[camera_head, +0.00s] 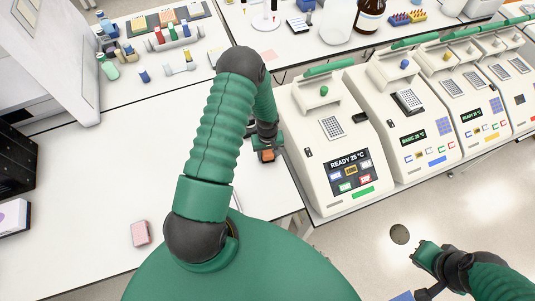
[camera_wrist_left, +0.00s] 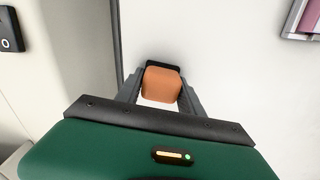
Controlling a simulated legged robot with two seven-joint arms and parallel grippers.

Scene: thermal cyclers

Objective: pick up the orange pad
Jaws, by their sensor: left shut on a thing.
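The orange pad (camera_wrist_left: 161,85) is between the two fingers of my left gripper (camera_wrist_left: 161,92) in the left wrist view, and the fingers are shut on it. In the head view the left gripper (camera_head: 266,156) is at the right edge of the white table, beside the nearest thermal cycler, with a bit of orange showing at its tip. Whether the pad touches the table is hard to tell. My right gripper (camera_head: 425,252) is over the floor at the lower right, away from the pad; its finger opening is too small to judge.
The nearest thermal cycler (camera_head: 335,145) stands just right of the left gripper, with more cyclers in a row beyond it. A pink block (camera_head: 140,233) lies on the white table (camera_head: 80,190), whose middle is clear. Bottles and racks stand at the back.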

